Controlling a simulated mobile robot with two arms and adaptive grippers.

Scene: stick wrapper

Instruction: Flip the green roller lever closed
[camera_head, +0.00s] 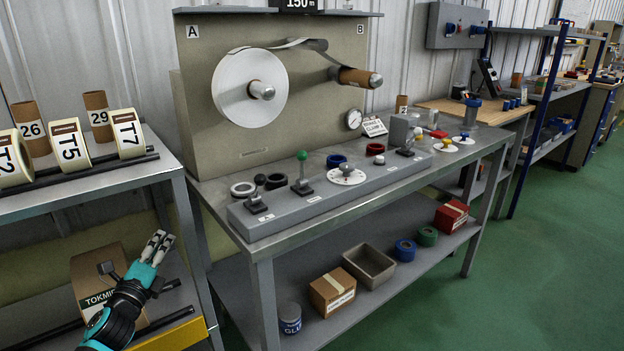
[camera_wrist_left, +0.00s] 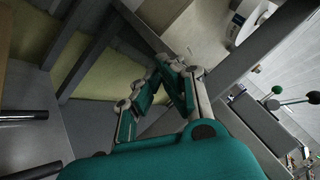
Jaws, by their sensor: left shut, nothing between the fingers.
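The green roller lever (camera_head: 302,173) has a green ball knob on a dark stem. It stands roughly upright from its dark base on the long grey console, left of the white dial. My left gripper (camera_head: 158,246) is shut and empty, low at the left, beside the left shelf and well short of the lever. Its fingers also show in the wrist view (camera_wrist_left: 171,70), tips together. My right gripper is out of view.
A black-knobbed lever (camera_head: 258,193) stands left of the green one on the console (camera_head: 325,203). The workbench edge (camera_head: 222,228) and leg lie between my left gripper and the console. A cardboard box (camera_head: 95,268) stands behind my left arm on the lower shelf.

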